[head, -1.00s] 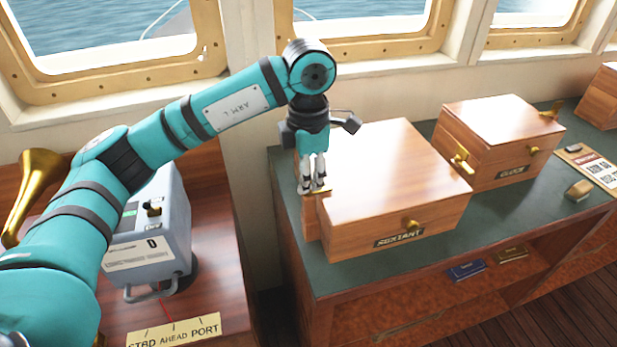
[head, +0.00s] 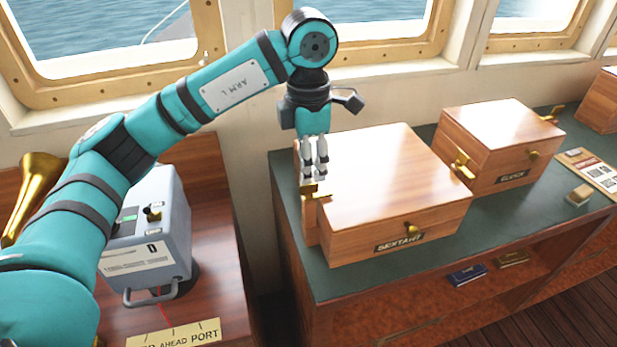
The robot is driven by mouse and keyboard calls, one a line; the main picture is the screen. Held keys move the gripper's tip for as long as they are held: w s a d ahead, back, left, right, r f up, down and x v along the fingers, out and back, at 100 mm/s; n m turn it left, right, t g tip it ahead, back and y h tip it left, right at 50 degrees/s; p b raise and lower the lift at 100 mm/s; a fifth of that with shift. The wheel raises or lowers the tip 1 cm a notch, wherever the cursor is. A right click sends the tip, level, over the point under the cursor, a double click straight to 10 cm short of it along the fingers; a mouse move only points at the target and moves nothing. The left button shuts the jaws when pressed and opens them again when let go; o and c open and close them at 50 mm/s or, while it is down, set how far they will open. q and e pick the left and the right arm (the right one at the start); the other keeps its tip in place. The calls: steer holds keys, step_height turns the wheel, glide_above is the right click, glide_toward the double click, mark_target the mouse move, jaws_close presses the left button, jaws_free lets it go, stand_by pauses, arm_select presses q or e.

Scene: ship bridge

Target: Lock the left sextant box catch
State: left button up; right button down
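The sextant box (head: 385,185) is a closed wooden box with a "SEXTANT" plate and a small brass knob (head: 412,229) on its front. Its left catch (head: 314,193) is a brass piece on the box's left side, near the lid's edge, partly hidden by my fingers. My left gripper (head: 315,177) points down just above the catch. Its two fingers are close together and look shut, with nothing seen between them. I cannot tell whether the fingertips touch the catch or whether it is locked. My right gripper is not in view.
A second wooden box (head: 500,140) with brass catches stands to the right on the green-topped cabinet (head: 365,275). A grey lever unit (head: 150,235) and a brass horn (head: 32,190) are at the left. Windows (head: 110,40) line the back.

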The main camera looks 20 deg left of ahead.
arm_select(q)
step_height(320, 180, up, 8)
steer(key=shift+f, duration=0.25)
stand_by(0.4)
